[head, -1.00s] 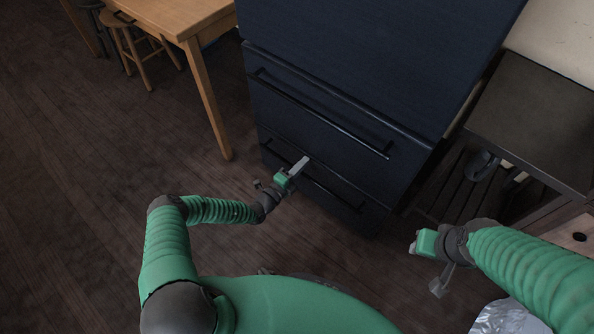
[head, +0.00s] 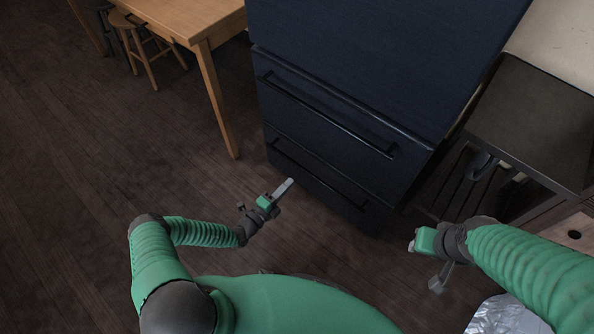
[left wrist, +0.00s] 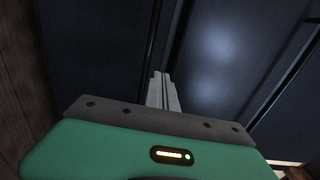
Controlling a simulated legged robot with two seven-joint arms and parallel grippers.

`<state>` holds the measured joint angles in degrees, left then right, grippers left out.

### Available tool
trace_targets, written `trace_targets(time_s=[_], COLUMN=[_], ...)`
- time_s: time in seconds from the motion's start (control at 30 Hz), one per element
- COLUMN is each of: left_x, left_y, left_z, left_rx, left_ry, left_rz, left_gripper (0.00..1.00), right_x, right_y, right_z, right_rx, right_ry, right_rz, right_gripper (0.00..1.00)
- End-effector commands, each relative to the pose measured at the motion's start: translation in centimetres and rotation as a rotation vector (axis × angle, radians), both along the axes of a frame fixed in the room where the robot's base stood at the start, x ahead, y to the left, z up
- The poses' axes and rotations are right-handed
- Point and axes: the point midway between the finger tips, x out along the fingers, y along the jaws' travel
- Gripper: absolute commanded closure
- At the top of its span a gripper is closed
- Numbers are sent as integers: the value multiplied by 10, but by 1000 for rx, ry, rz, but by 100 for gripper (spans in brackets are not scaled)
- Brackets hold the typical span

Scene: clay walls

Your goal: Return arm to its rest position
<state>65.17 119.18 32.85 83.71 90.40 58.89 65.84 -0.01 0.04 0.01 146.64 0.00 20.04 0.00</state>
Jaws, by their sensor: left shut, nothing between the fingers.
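My left gripper (head: 284,187) is shut and empty, in front of the lower part of a dark blue drawer fridge (head: 345,75). Its fingers point toward the lowest drawer's black bar handle (head: 318,175) and look apart from it. In the left wrist view the closed fingers (left wrist: 162,90) stand before the dark blue front (left wrist: 110,65). My right gripper (head: 428,262) is at the lower right, beside the fridge's right side. Its fingers are small and partly hidden, so I cannot tell its opening.
A wooden table (head: 185,18) with a stool (head: 145,45) stands at the upper left. A dark shelf unit (head: 530,120) stands right of the fridge. Crumpled foil-like material (head: 505,315) lies at the bottom right. The wooden floor (head: 90,190) at left is clear.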

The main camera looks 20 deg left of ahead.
Motion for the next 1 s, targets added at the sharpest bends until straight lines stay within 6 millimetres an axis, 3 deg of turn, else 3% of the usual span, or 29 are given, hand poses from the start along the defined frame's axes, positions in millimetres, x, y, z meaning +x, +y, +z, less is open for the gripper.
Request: trace_targets(time_s=[0.1, 0.37, 0.47, 0.6, 0.67, 0.8, 1.0], left_x=[-14, -19, -28, -73, -98, -148, -182], left_y=[6, -1, -29, -78, -87, -79, -38], left_z=[1, 6, 27, 60, 71, 99, 157], left_rx=[-2, 51, 236, 662, 845, 1242, 1711], left_ry=[1, -16, -80, -278, -391, -708, -1285], left_rz=[1, -62, -278, -767, -975, -1433, -1982], left_gripper=[100, 100, 100, 100, 100, 100, 100], right_x=[0, 0, 0, 0, 0, 0, 0], right_y=[0, 0, 0, 0, 0, 0, 0], right_z=[6, 5, 6, 5, 5, 5, 5], right_rx=[0, 0, 0, 0, 0, 0, 0], right_ry=[0, 1, 1, 0, 0, 0, 0], right_rz=[0, 0, 0, 0, 0, 0, 0], right_gripper=[62, 62, 62, 62, 62, 62, 62])
